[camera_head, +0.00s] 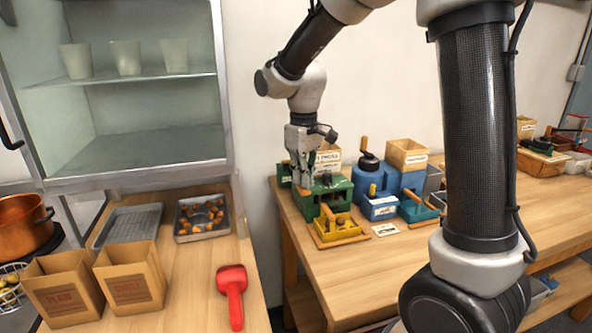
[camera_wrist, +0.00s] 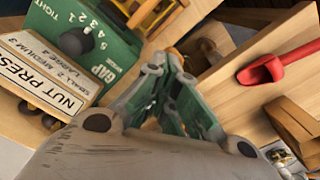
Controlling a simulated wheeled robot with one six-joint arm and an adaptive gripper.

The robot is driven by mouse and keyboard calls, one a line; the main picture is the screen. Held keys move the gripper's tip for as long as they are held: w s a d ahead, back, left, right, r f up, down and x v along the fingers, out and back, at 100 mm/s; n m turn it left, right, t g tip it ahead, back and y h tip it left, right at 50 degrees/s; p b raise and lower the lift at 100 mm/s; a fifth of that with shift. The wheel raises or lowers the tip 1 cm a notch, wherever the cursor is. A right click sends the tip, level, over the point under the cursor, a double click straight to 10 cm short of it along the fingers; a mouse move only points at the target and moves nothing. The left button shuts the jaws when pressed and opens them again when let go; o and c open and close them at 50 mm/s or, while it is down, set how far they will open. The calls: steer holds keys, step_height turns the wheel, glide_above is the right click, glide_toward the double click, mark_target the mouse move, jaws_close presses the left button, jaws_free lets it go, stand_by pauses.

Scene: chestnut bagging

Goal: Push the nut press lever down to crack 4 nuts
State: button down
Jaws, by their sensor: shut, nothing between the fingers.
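The green nut press (camera_head: 334,188) stands at the left end of the right-hand workbench, with a yellow tray (camera_head: 338,230) at its front. My gripper (camera_head: 305,184) points down at the left part of the press, its fingers shut with nothing between them. I cannot tell whether they touch the press. The lever is not clearly made out; my gripper may hide part of it. In the wrist view, the press's "NUT PRESS" label (camera_wrist: 45,75) and green gap dial panel (camera_wrist: 88,42) lie left of my gripper's fingers. No nut shows clearly in the press.
A blue machine (camera_head: 385,180) with a wooden hopper (camera_head: 407,153) stands right of the press. On the left bench are a tray of chestnuts (camera_head: 203,231), an empty tray (camera_head: 128,225), two paper bags (camera_head: 130,279) and a red scoop (camera_head: 233,290). A gap separates the benches.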

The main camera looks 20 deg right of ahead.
mark_target(303, 191)
steer(key=shift+s+f, duration=0.15)
steer(key=shift+f, duration=0.6)
steer(key=shift+s+f, duration=0.2)
steer(key=shift+f, duration=0.85)
steer(key=shift+f, duration=0.25)
steer(key=shift+w+r, duration=0.15)
steer(key=shift+r, duration=1.4)
steer(key=shift+w+r, duration=0.15)
steer(key=shift+r, duration=1.45)
steer(key=shift+w+r, duration=0.15)
steer(key=shift+r, duration=1.4)
